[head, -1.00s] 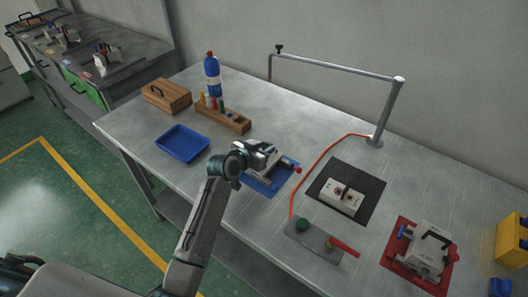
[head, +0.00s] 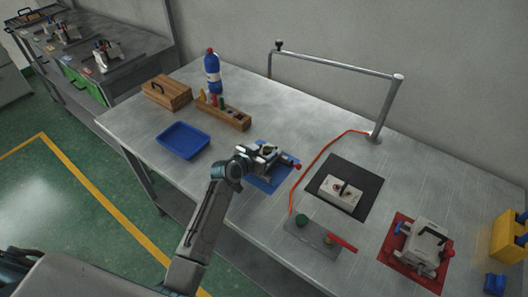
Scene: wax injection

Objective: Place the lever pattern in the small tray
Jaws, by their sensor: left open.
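The small tray (head: 183,141) is blue, empty and lies flat on the left part of the bench. My left gripper (head: 268,158) is open, low over a blue mat (head: 263,184) right of the tray. A grey piece with a red knob (head: 297,166) is at the gripper, partly hidden by it. I cannot make out a lever pattern there for certain. On the black mat (head: 362,179) sits a pale block (head: 335,198) with a small dark upright part. My right gripper is not in view.
A wooden box (head: 167,92), a wooden rack (head: 225,116) and a blue bottle (head: 212,72) stand behind the tray. A red mat (head: 385,257) with a grey clamped mould (head: 420,246) lies at the right. A metal post (head: 388,110) rises at the back.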

